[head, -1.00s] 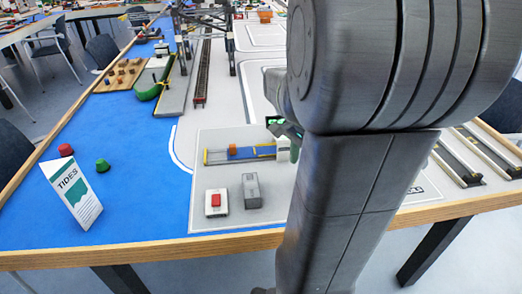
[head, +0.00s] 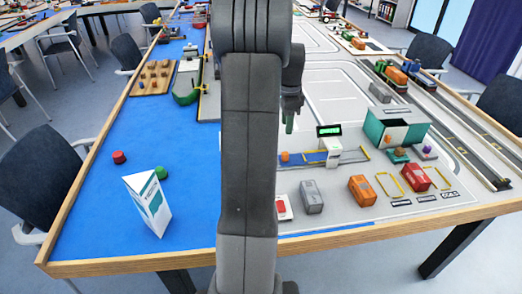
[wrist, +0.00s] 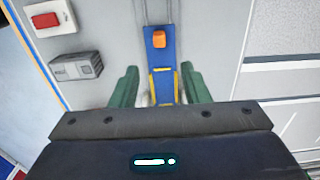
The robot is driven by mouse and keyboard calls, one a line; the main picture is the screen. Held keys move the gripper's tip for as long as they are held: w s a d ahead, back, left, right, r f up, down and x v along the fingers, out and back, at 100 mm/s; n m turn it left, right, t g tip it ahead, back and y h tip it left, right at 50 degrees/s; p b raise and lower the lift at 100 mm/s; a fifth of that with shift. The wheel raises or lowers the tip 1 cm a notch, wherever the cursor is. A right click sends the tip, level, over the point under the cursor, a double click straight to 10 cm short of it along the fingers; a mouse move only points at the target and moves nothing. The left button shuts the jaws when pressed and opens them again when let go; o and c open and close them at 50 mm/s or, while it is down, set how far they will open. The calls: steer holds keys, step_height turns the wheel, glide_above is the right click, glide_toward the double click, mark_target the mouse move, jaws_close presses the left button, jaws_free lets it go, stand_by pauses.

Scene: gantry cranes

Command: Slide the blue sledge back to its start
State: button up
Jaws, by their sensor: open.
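The blue sledge (wrist: 161,53) shows in the wrist view as a narrow blue strip with an orange block (wrist: 159,39) on it and yellow strips beside its nearer part. It shows in the head view (head: 313,157), partly hidden by my arm. My gripper (wrist: 159,80) is open, with one green finger on each side of the sledge's line. The fingers look apart from the sledge, and their height above it is unclear. In the head view my gripper (head: 289,122) hangs behind and above the sledge. The gripper body hides the near end of the track in the wrist view.
A white post with a green display (head: 329,131) stands beside the sledge. A grey box (head: 311,197) and a red button (head: 281,208) are in front. An orange container (head: 362,190), a red container (head: 415,177) and a teal-walled bin (head: 396,128) stand to the right.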

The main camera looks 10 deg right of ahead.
mark_target(285, 153)
step_height(285, 153, down, 14)
steer(key=shift+d+r+b, duration=0.1)
steer(key=shift+r+b, duration=0.15)
steer(key=shift+b, duration=0.05)
jaws_close()
